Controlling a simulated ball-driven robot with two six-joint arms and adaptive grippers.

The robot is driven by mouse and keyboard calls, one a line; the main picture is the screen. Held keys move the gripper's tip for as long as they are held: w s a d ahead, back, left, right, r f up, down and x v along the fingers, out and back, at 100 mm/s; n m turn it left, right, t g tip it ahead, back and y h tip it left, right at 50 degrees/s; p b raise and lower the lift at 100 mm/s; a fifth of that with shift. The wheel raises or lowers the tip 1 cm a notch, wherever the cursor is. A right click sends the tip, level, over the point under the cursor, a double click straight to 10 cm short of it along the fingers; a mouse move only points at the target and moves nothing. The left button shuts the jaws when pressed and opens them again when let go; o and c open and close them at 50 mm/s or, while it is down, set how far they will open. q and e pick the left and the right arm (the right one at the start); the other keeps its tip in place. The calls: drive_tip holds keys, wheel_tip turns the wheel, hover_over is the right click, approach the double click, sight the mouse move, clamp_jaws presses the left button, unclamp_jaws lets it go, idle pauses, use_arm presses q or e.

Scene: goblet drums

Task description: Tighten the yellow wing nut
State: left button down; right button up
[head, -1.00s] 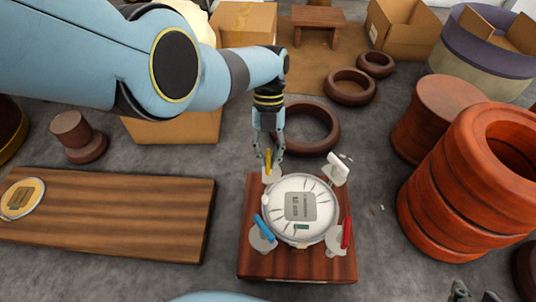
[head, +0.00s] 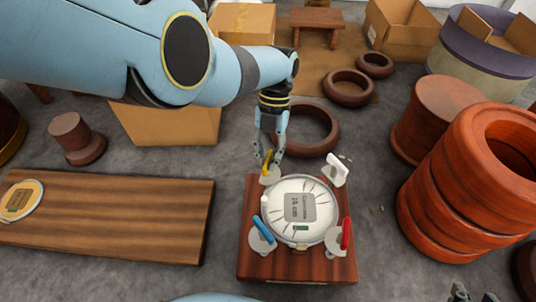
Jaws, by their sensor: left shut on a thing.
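A round white drum head (head: 302,211) sits on a reddish wooden block (head: 290,268). Four coloured wing nuts stand around its rim. The yellow wing nut (head: 267,160) is at the far left of the rim, the white one (head: 336,166) at the far right, the blue one (head: 263,229) at the near left and the red one (head: 346,233) at the near right. My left gripper (head: 268,162) points down and is shut on the yellow wing nut, partly covering it. Only the fingertips of my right gripper (head: 472,294) show at the bottom edge, apart from each other.
Dark rings (head: 318,130) lie behind the block. A stacked red-brown drum body (head: 450,190) stands at right. Cardboard boxes (head: 175,122) stand behind. Grey floor between block and drum body is mostly clear.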

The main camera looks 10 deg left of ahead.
use_arm(q)
drive_tip(key=c, duration=1.3)
unclamp_jaws()
drive_tip(key=shift+c, duration=0.2)
drive_tip(key=v, duration=1.2)
drive_tip(key=shift+f, duration=0.1)
